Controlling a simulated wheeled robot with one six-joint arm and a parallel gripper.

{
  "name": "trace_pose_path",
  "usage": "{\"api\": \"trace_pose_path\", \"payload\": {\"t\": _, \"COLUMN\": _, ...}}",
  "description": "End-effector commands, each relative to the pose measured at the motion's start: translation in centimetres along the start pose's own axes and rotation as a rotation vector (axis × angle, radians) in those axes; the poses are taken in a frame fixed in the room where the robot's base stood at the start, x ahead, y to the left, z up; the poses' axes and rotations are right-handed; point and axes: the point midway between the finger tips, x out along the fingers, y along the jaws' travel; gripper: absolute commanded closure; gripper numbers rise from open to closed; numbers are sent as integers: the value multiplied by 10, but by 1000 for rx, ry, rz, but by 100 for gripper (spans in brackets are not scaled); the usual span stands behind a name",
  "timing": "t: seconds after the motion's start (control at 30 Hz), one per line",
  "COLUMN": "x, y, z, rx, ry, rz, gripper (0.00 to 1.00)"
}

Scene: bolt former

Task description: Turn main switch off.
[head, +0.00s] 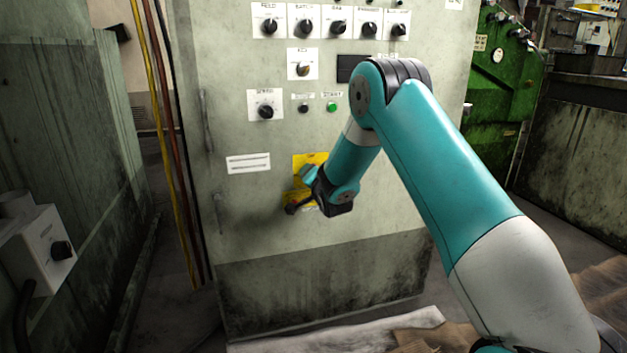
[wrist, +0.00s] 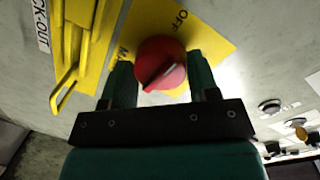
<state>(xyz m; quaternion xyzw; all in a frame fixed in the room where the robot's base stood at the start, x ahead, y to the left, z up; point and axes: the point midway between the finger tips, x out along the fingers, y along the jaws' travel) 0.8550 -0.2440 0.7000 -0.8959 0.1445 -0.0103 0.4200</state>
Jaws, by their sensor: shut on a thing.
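The main switch is a round red knob (wrist: 161,62) with a pale pointer line, on a yellow plate (wrist: 200,40) in the wrist view. The word OFF shows on the plate above and right of the knob, and part of another label shows to its left. My gripper (wrist: 161,80) has one finger on each side of the knob and is shut on it. In the head view my gripper (head: 300,190) is at the yellow plate (head: 310,160) on the cabinet's front, and my wrist hides the knob there.
The grey cabinet (head: 330,245) carries several black knobs above and a green button (head: 331,107). A yellow lock-out bracket (wrist: 70,85) juts out beside the switch. A small grey box with a black knob (head: 60,250) is at the left. Cables (head: 165,120) run down the cabinet's left side.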

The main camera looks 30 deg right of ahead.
Motion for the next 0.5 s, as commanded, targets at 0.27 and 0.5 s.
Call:
{"api": "trace_pose_path", "payload": {"t": 0.27, "x": 0, "y": 0, "z": 2, "rx": -76, "ry": 3, "rz": 6, "gripper": 69}}
{"api": "trace_pose_path", "payload": {"t": 0.5, "x": 0, "y": 0, "z": 2, "rx": -91, "ry": 4, "rz": 8, "gripper": 69}}
